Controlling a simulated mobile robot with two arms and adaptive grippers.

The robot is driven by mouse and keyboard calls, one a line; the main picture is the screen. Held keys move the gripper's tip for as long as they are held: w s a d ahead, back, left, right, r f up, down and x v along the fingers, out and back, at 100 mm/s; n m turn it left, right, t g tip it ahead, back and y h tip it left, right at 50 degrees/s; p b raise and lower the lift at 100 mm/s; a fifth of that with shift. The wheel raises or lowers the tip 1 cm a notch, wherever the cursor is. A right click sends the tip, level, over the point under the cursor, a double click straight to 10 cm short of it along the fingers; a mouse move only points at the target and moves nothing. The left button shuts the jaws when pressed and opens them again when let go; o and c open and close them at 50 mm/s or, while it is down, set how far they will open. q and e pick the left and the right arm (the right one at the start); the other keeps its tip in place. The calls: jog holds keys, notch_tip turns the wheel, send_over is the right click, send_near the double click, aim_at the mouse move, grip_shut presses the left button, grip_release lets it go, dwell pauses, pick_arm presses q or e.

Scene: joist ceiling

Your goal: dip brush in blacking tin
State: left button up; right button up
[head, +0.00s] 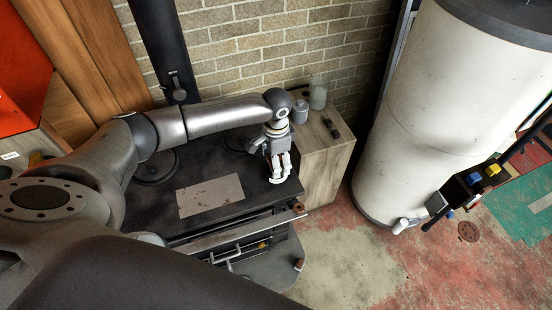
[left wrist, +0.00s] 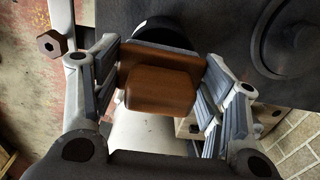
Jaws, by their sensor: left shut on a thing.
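My left gripper (head: 279,172) is over the right end of the black stove top (head: 225,175) in the head view. In the left wrist view its fingers (left wrist: 163,95) are shut on a brown wooden brush (left wrist: 160,88), which sits between the two finger pads. The brush's bristles cannot be made out. A dark round thing (left wrist: 160,38) with a pale edge shows just beyond the brush; it may be the blacking tin, but I cannot tell for certain, nor whether the brush touches it. My right gripper is not in view.
A pale sheet (head: 210,195) lies on the stove top. A wooden cabinet (head: 322,165) beside the stove bears a glass jar (head: 318,92), a grey lidded pot (head: 300,112) and a small dark object (head: 331,128). A rail (head: 235,232) runs along the stove front. A large white tank (head: 440,110) stands right.

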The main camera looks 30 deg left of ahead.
pick_arm(q)
jog(key=shift+p, duration=0.3)
dwell(1.0)
jog(key=shift+s, duration=0.1)
jog(key=shift+r+p, duration=0.4)
jog(key=shift+p, duration=0.2)
notch_tip(320, 180, up, 6)
jog(key=p, duration=0.7)
jog(key=shift+r, duration=0.15)
dwell(0.4)
